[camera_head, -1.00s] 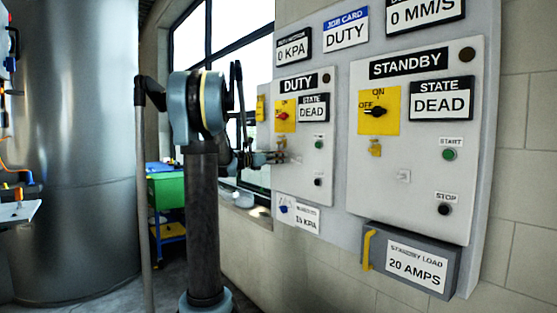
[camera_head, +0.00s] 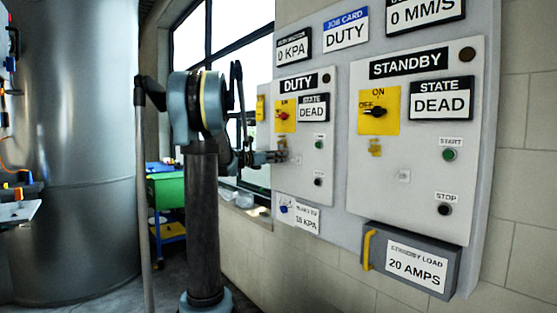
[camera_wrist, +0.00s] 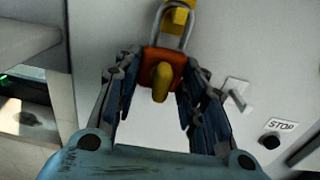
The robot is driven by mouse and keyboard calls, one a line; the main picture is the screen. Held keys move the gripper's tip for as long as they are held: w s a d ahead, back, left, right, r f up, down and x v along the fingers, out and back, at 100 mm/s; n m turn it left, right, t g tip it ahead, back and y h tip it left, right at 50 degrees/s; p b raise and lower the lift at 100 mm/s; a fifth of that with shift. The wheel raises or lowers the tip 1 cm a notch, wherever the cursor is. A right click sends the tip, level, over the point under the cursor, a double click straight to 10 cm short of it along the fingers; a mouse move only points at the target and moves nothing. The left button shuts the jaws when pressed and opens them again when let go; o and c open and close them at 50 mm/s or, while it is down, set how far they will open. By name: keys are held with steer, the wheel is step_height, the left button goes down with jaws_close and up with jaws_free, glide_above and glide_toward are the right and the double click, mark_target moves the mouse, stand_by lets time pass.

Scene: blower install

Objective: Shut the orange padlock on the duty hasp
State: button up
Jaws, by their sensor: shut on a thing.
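The orange padlock (camera_wrist: 176,57) is between the fingertips of my gripper (camera_wrist: 160,84) in the wrist view, its body against them. Its grey shackle (camera_wrist: 187,32) rises above the body and passes at the yellow duty hasp (camera_wrist: 178,15). I cannot tell whether the shackle is latched. A yellow rounded piece (camera_wrist: 161,82) sticks out in front of the padlock body. In the head view my gripper (camera_head: 277,156) is at the duty panel (camera_head: 305,170), just below the hasp (camera_head: 282,143); the padlock is too small to make out there.
The duty switch (camera_head: 282,113) is above the hasp, and its state sign reads DEAD. The standby panel (camera_head: 420,150) stands to the right, with a grey load box (camera_head: 455,272) below. A green bin (camera_head: 168,190) stands left behind my arm.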

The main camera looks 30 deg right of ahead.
steer(key=shift+r, duration=1.1)
stand_by(0.6)
steer(key=o, duration=1.1)
steer(key=shift+o, duration=0.2)
steer(key=a, duration=0.8)
steer(key=shift+s, duration=0.45)
steer(key=s+a+f+m+y, duration=0.6)
steer(key=s+a+f, duration=0.4)
steer(key=a+f, duration=0.3)
steer(key=s+a+f+m+y, duration=0.6)
steer(key=s+a+f, duration=0.4)
steer(key=a+f, duration=0.3)
steer(key=s+a+f+m+y, duration=0.6)
steer(key=s+a+f, duration=0.5)
steer(key=a, duration=0.5)
step_height(320, 180, down, 3)
steer(key=shift+r+m, duration=0.2)
steer(key=shift+m, duration=0.3)
